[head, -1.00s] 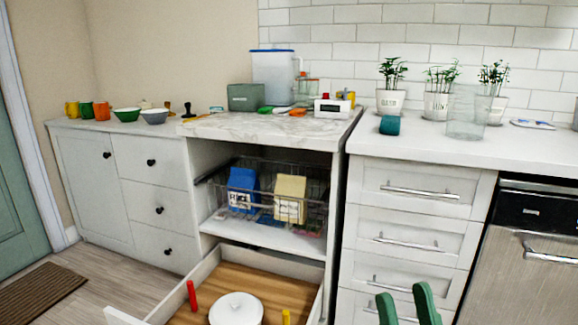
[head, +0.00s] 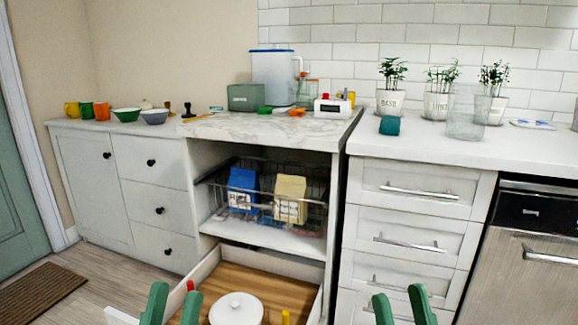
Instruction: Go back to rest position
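My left gripper (head: 172,306) shows its two green fingers at the bottom edge, in front of the open drawer's left part. The fingers are apart with nothing seen between them. My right gripper (head: 402,308) shows two green fingers at the bottom edge, in front of the white drawer unit. They are also apart and empty. Both arms are below the picture.
An open drawer (head: 268,279) with a wooden bottom holds a white lidded pot (head: 236,309). Above it, a wire basket (head: 322,208) holds a blue carton (head: 242,188) and a cream carton (head: 290,198). Potted plants (head: 390,100) stand on the right counter.

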